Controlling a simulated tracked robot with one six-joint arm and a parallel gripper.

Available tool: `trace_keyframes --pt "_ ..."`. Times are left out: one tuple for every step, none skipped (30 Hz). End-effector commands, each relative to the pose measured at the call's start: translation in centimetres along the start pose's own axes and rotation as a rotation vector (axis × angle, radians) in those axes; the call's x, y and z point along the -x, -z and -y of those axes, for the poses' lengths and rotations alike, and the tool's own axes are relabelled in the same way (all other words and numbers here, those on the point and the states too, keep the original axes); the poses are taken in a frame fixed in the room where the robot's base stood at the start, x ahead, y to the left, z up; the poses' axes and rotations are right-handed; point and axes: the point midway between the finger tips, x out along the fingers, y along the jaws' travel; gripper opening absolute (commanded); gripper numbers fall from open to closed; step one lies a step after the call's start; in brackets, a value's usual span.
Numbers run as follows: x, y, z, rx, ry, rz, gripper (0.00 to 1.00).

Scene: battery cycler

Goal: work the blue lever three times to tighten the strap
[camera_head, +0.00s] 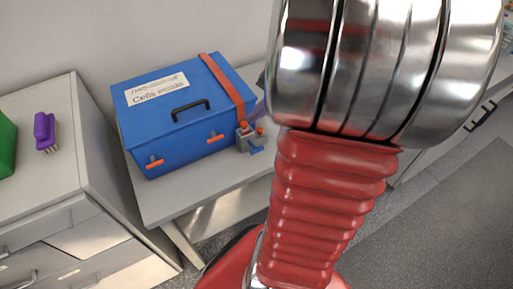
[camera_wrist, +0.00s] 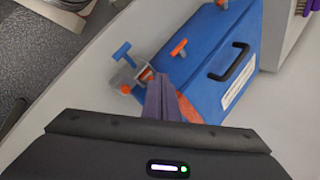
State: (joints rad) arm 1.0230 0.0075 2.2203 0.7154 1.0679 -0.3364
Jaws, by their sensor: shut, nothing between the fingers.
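A blue box (camera_head: 180,112) with a white label and black handle stands on a light bench. An orange strap (camera_head: 228,88) runs over its right end, down to a small grey ratchet (camera_head: 243,138). The blue lever (camera_head: 256,150) sticks out low from the ratchet. In the wrist view the T-shaped blue lever (camera_wrist: 122,52) stands out beyond the grey ratchet (camera_wrist: 130,82). My gripper (camera_wrist: 161,80) is shut and empty, its fingertips appearing just right of the ratchet, over part of the strap (camera_wrist: 187,107). I cannot tell whether they touch anything. In the head view my arm hides most of the gripper.
Orange latches (camera_head: 155,163) stick out from the box front. At left, a grey cabinet (camera_head: 75,130) carries a purple brush (camera_head: 45,132) and a green object (camera_head: 6,147). The bench (camera_head: 165,200) has bare room in front of the box. Grey floor (camera_head: 440,210) lies at right.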

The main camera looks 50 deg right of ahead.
Motion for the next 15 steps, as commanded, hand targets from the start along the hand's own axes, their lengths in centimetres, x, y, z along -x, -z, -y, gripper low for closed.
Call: trace_keyframes --pt "0.1 0.03 0.11 -0.047 0.001 0.003 0.0" --pt "0.15 0.03 0.16 -0.079 0.001 0.004 0.0" --pt "0.23 0.04 0.23 -0.122 0.001 0.007 0.0" --pt "0.28 0.05 0.29 -0.154 0.001 0.008 0.0" --pt "0.33 0.06 0.33 -0.187 0.001 0.009 0.0" --pt "0.4 0.07 0.39 -0.23 0.001 0.011 0.0" --pt "0.45 0.08 0.44 -0.262 0.0 0.013 0.0" --pt "0.5 0.07 0.48 -0.294 0.0 0.014 0.0" --pt "0.56 0.06 0.53 -0.338 0.0 0.017 0.0" --pt "0.6 0.04 0.57 -0.371 -0.001 0.019 0.0" --pt "0.64 0.02 0.61 -0.403 -0.001 0.021 0.0" --pt "0.7 0.0 0.65 -0.446 -0.002 0.024 0.0" --pt "0.74 -0.02 0.69 -0.479 -0.003 0.025 0.0" --pt "0.78 -0.03 0.72 -0.511 -0.003 0.027 0.0" --pt "0.83 -0.05 0.76 -0.556 -0.004 0.029 0.0"
